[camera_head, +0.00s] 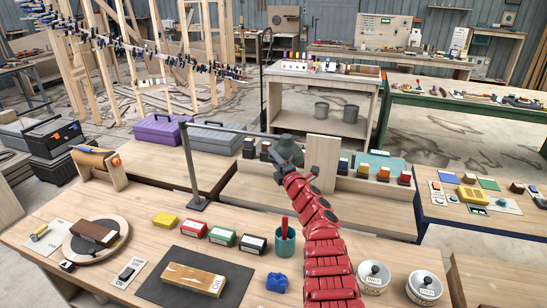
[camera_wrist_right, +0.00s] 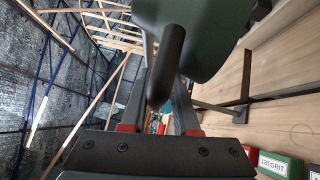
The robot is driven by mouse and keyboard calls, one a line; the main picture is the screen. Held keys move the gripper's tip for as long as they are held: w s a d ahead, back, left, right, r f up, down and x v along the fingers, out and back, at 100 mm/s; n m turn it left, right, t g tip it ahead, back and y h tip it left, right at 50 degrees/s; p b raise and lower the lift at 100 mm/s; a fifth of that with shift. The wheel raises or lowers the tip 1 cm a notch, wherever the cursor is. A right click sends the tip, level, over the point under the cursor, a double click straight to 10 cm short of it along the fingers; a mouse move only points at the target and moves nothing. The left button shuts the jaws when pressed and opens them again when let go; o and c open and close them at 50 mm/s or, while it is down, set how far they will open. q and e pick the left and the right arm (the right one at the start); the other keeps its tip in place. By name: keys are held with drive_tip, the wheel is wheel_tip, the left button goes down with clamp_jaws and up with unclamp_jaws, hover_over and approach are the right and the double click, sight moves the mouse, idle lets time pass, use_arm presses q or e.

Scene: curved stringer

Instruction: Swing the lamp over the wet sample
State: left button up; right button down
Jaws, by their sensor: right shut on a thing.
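The lamp has a dark green shade (camera_head: 291,146) at the end of a thin horizontal arm (camera_head: 232,130), carried by a dark post with a flat foot (camera_head: 198,203) on the bench. My right gripper (camera_head: 284,160) is shut on the lamp's dark handle (camera_wrist_right: 168,65) just below the shade; the shade (camera_wrist_right: 190,35) fills the top of the wrist view. A dark brown block (camera_head: 95,233) lies on a round wooden turntable at the left. A lighter wooden block (camera_head: 194,280) lies on a dark mat. I cannot tell which is the wet sample. The lamp is over neither. My left gripper is out of view.
Green, red and black boxes (camera_head: 222,236), a yellow block (camera_head: 165,220) and a teal cup with a red tool (camera_head: 285,241) stand mid-bench. A blue object (camera_head: 277,282) lies near the front.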

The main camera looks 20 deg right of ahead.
drive_tip(key=shift+a+r+h, duration=0.1)
drive_tip(key=shift+r+h, duration=0.25)
drive_tip(key=shift+h, duration=0.05)
drive_tip(key=shift+s+p, duration=0.15)
drive_tip(key=shift+p, duration=0.15)
